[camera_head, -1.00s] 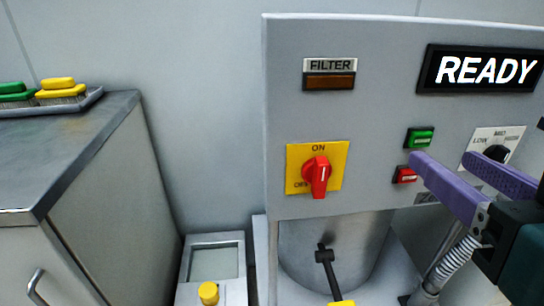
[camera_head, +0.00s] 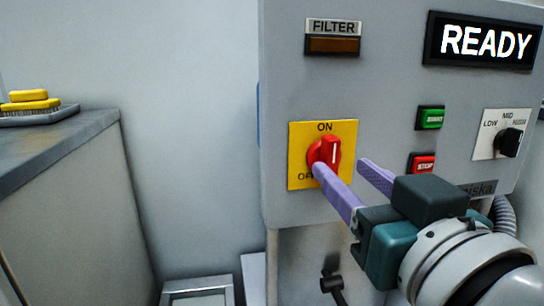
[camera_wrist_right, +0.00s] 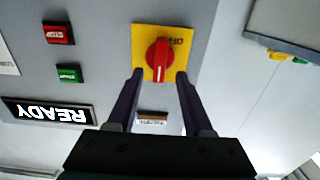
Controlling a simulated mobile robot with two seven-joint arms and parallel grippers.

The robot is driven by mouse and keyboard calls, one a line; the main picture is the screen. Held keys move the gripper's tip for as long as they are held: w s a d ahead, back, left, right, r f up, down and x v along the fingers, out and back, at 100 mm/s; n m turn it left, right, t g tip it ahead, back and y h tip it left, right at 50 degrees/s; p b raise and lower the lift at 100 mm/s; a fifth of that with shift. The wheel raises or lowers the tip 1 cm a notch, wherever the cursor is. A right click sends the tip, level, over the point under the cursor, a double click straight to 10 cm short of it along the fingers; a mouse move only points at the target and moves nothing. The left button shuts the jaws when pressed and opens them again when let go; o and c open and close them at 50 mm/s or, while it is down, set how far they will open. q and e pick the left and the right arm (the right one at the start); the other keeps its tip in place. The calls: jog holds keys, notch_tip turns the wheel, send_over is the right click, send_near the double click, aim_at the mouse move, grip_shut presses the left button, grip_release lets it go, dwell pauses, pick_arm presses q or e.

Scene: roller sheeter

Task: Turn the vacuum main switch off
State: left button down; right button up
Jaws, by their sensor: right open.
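The vacuum main switch is a red rotary knob (camera_head: 326,151) on a yellow plate (camera_head: 347,131) marked ON at the top and OFF at the lower left. Its handle stands close to upright, with the white mark toward ON. My right gripper (camera_head: 338,165) is open in front of the plate, one purple finger overlapping the knob's lower part and the other to its right. In the right wrist view the knob (camera_wrist_right: 158,58) shows between the two fingertips (camera_wrist_right: 158,76). I cannot tell whether a finger touches it. My left gripper is out of view.
Right of the switch on the grey panel are a green START button (camera_head: 430,118), a red STOP button (camera_head: 422,163) and a black selector knob (camera_head: 510,141). A READY display (camera_head: 485,41) and a FILTER lamp (camera_head: 332,45) sit above. A counter (camera_head: 60,145) stands at left.

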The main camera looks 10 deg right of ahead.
aim_at(334, 161)
jog(key=shift+w, duration=1.65)
grip_shut()
